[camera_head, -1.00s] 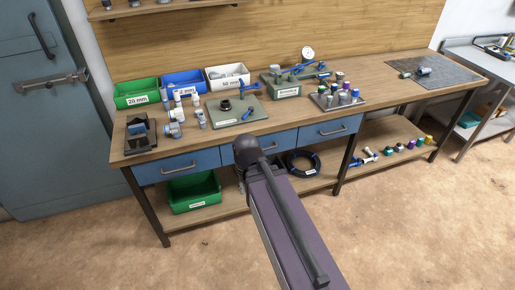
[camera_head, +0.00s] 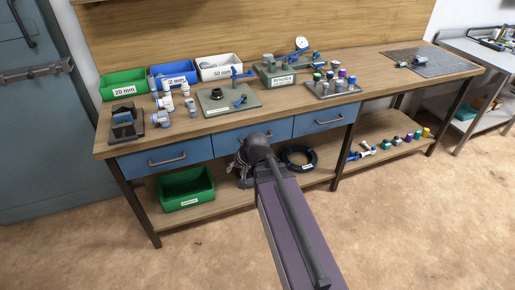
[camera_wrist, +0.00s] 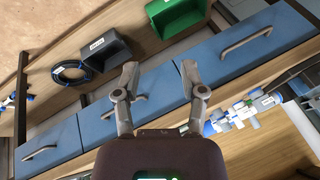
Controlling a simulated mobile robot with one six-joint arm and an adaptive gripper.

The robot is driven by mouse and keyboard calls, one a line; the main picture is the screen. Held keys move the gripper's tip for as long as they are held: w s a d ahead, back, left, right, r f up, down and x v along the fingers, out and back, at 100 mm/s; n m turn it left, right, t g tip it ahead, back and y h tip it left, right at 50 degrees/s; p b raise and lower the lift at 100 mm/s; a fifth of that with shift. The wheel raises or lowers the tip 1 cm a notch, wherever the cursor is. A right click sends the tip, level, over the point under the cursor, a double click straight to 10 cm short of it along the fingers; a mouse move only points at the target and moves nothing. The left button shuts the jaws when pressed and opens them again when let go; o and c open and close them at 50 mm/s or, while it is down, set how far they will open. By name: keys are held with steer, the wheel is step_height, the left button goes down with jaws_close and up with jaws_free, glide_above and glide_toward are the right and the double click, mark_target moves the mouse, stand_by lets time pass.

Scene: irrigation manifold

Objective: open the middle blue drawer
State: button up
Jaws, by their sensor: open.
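The middle blue drawer (camera_head: 228,143) is shut in the bench front, between two other blue drawers. In the head view my arm hides part of its front and handle. In the wrist view, the middle drawer (camera_wrist: 160,93) lies behind my fingers, and part of its grey handle (camera_wrist: 140,98) shows between them. My gripper (camera_wrist: 160,72) is open and empty, its two fingers apart in front of the drawer. It also shows low in front of the bench in the head view (camera_head: 241,172), partly hidden by my arm. I cannot tell whether the fingers touch anything.
The left drawer (camera_head: 165,158) and right drawer (camera_head: 319,121) are shut. A green bin (camera_head: 186,190) and a black hose coil (camera_head: 299,158) sit on the lower shelf. Fittings and bins crowd the bench top. The floor before the bench is clear.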

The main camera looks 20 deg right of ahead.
steer(key=w+d+f+m+t+h+b, duration=0.1)
steer(key=w+d+f+m+t+b, duration=0.3)
steer(key=b, duration=0.6)
steer(key=w+d+f+m+t+h+b, duration=0.2)
steer(key=w+d+f+m+t+b, duration=0.2)
steer(key=d, duration=0.9)
steer(key=w+m+t+b, duration=0.3)
steer(key=m+b, duration=0.2)
steer(key=m, duration=0.1)
steer(key=shift+w+d+f+b, duration=0.2)
steer(key=shift+w+d+b, duration=0.1)
steer(key=shift+w+b, duration=0.1)
steer(key=b+x, duration=0.2)
steer(key=x, duration=1.1)
steer(key=shift+w+b, duration=0.35)
steer(key=shift+w, duration=0.05)
steer(key=shift+c, duration=0.2)
jaws_close()
